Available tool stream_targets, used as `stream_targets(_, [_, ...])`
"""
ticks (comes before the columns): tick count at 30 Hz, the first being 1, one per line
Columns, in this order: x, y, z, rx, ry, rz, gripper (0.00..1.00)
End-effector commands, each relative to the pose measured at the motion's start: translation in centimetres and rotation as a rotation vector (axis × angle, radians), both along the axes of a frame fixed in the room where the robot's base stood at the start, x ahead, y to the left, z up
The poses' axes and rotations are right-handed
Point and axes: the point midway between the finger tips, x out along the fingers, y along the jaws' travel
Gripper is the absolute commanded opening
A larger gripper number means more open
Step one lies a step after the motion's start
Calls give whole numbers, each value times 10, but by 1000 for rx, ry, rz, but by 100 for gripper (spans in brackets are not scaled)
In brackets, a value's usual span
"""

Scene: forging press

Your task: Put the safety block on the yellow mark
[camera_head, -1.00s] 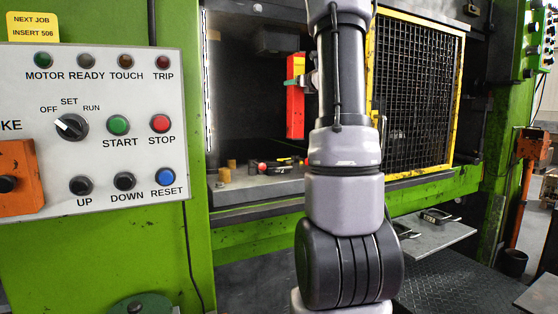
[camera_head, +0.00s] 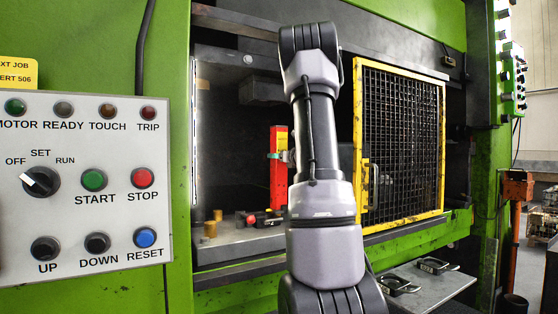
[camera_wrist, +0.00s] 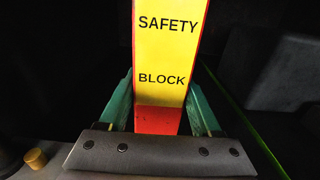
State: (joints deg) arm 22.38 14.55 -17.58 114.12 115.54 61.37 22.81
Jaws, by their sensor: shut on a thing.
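The safety block (camera_head: 279,182) is a tall upright red bar with a yellow face. In the wrist view the block (camera_wrist: 168,55) shows its yellow "SAFETY BLOCK" label and a red lower part. My gripper (camera_head: 280,155) is shut on the block, partly hidden behind my arm in the head view. In the wrist view green fingers of my gripper (camera_wrist: 160,106) flank the block on both sides. The block is inside the press opening, its lower end close to the bed; I cannot tell whether it touches. I cannot make out the yellow mark.
Brass pegs (camera_head: 210,229) and red-and-black tools (camera_head: 262,218) lie on the press bed (camera_head: 235,247) near the block's lower end. A yellow-framed mesh guard (camera_head: 402,145) stands right of my arm. The control panel (camera_head: 85,185) is at the left.

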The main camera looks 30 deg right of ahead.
Motion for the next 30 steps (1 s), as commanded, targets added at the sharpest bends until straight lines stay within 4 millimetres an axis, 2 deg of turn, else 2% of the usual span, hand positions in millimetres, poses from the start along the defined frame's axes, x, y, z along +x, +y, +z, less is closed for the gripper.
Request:
stream_targets(15, [0,0,-9,0,-7,-1,0])
stream_targets(16, [0,0,-11,0,-2,-1,72])
stream_targets(18, [0,0,-11,0,-2,-1,95])
stream_targets(30, [-3,0,-8,0,-2,-2,95])
